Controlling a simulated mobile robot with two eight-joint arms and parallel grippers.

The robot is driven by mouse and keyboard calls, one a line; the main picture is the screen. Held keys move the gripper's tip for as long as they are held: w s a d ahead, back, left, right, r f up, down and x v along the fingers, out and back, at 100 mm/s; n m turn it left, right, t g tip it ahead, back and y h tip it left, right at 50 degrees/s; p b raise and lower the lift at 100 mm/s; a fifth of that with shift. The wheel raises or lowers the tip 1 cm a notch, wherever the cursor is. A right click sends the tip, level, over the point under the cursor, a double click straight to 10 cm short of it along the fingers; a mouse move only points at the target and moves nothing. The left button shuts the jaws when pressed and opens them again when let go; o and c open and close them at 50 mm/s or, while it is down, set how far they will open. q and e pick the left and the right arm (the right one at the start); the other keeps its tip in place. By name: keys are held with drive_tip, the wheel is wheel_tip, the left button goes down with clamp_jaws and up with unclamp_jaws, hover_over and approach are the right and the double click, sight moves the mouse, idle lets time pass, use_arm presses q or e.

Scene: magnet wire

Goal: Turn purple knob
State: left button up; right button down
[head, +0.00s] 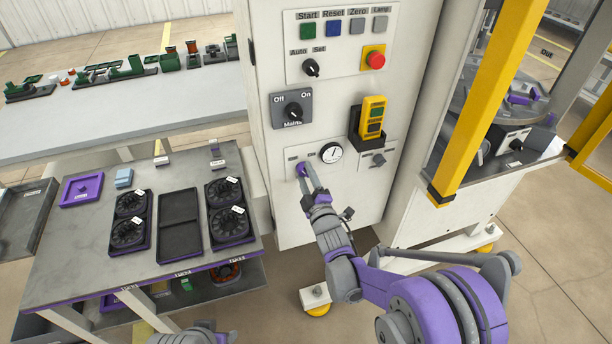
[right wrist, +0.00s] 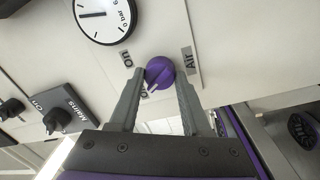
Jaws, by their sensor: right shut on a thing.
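The purple knob (head: 301,170) sits low on the white control panel, left of the round gauge (head: 331,152). In the right wrist view the knob (right wrist: 160,71) is between my two fingertips, beside the labels "Air" and "On". Its white pointer mark points to the lower left of that view, toward a label partly hidden by a finger. My right gripper (head: 309,178) is shut on the knob, one finger on each side. My left gripper cannot be made out in the head view.
Above are the black Mains switch (head: 293,112), a yellow pendant (head: 373,117) and a red emergency button (head: 375,59). A small black knob (head: 378,160) is right of the gauge. A table (head: 95,235) with trays stands left; a yellow post (head: 487,100) stands right.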

drive_tip(key=shift+n, duration=0.7)
drive_tip(key=shift+c, duration=1.8)
unclamp_jaws()
drive_tip(key=v, duration=1.1)
drive_tip(key=shift+w+d, duration=0.1)
drive_tip(key=shift+d, duration=0.05)
